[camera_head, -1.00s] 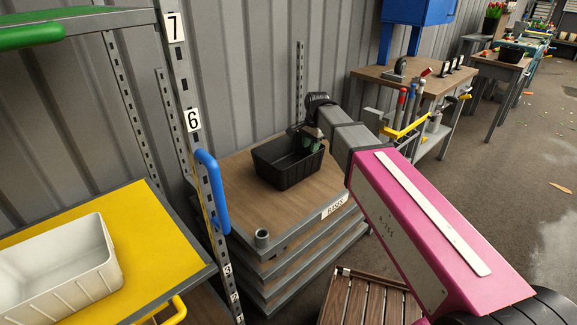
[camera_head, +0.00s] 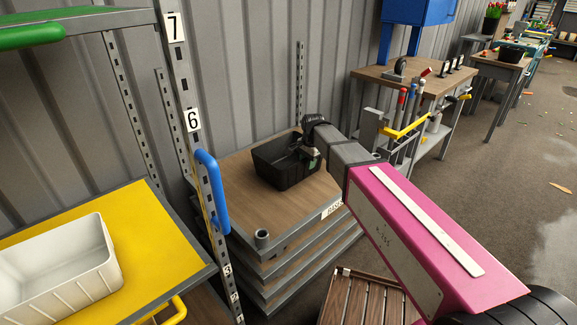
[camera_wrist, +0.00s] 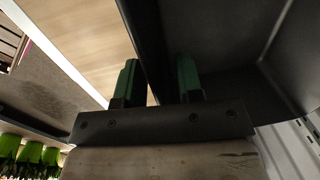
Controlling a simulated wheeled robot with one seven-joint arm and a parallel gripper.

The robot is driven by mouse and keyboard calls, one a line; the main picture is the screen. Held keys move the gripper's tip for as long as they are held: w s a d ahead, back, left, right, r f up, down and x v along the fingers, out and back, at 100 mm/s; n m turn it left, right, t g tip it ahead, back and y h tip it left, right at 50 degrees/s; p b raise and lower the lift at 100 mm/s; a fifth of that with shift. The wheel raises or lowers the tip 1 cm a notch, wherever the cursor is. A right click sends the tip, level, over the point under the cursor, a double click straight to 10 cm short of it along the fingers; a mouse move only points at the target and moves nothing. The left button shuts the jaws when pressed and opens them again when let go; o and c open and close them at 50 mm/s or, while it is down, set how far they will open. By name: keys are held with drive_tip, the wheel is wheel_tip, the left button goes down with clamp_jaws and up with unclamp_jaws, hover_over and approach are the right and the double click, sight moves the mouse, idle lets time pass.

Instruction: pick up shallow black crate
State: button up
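The shallow black crate (camera_head: 285,174) stands upright on the wooden top of a layered platform in the head view. My gripper (camera_head: 311,157) is at its right end, low by the rim. In the wrist view, my gripper (camera_wrist: 158,78) has its two green fingers apart, with the dark wall of the crate (camera_wrist: 147,42) running between them. One finger is on the outer side and the other on the inner side. A gap shows between the fingers and the wall, so it does not look clamped. The part of the crate's right end behind my gripper is hidden.
The layered platform (camera_head: 240,205) has a small grey corner post (camera_head: 262,238). A rack upright with a blue handle (camera_head: 213,190) stands close on its left. A white bin (camera_head: 65,270) sits on a yellow shelf (camera_head: 160,235). The corrugated wall is behind; a workbench (camera_head: 430,84) is at right.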

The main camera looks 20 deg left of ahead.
clamp_jaws()
idle(1.4)
